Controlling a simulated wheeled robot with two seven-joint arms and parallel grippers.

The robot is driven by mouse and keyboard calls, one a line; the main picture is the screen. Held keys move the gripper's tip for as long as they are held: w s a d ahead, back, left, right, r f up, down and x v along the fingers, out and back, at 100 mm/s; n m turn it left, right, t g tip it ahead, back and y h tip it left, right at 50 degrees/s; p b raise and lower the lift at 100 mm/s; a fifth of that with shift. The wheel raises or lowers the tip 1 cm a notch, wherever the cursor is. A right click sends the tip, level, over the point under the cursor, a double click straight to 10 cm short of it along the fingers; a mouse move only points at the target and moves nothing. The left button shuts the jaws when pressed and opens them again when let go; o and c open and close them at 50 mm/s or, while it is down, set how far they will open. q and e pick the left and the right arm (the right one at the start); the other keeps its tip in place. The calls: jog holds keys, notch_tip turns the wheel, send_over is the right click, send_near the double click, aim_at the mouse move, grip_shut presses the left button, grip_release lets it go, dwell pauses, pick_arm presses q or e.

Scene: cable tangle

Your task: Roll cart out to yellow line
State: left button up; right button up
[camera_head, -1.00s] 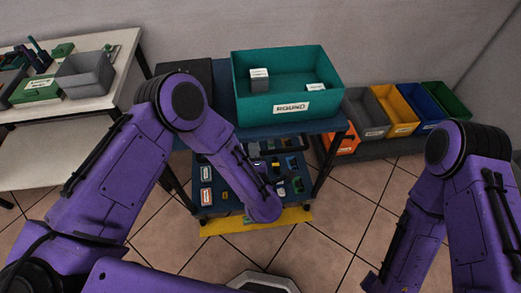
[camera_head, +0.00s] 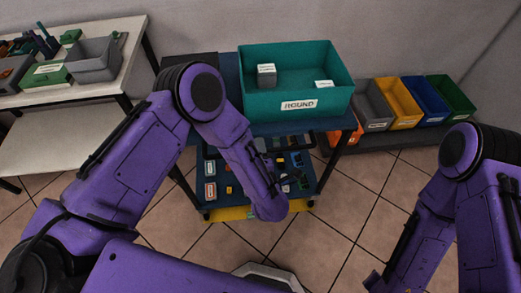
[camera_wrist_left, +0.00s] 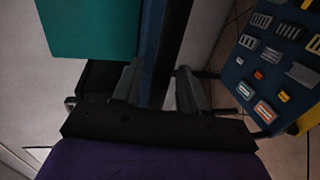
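The cart has a blue top shelf (camera_head: 228,82), a dark frame and a lower shelf (camera_head: 221,203) holding several small parts. A teal bin labelled ROUND (camera_head: 297,105) stands on top. A yellow floor line (camera_head: 232,213) shows at the cart's front foot, partly hidden by the cart and my left forearm. My left gripper (camera_wrist_left: 158,82) has its fingers on either side of the blue top-shelf edge in the left wrist view. A pale gap shows beside the right-hand finger. My left forearm hides this gripper in the head view. My right gripper is out of frame.
A white table (camera_head: 125,62) with grey and green bins stands at the left. Grey, yellow, blue and green bins (camera_head: 403,100) stand on a low rack at the right, near the cart. Tiled floor (camera_head: 340,225) is clear in front of the cart.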

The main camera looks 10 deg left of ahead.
pick_arm(q)
jog(key=b+v, duration=0.1)
jog(key=v, duration=0.9)
jog(key=shift+s, duration=0.25)
jog(key=shift+d+r, duration=0.1)
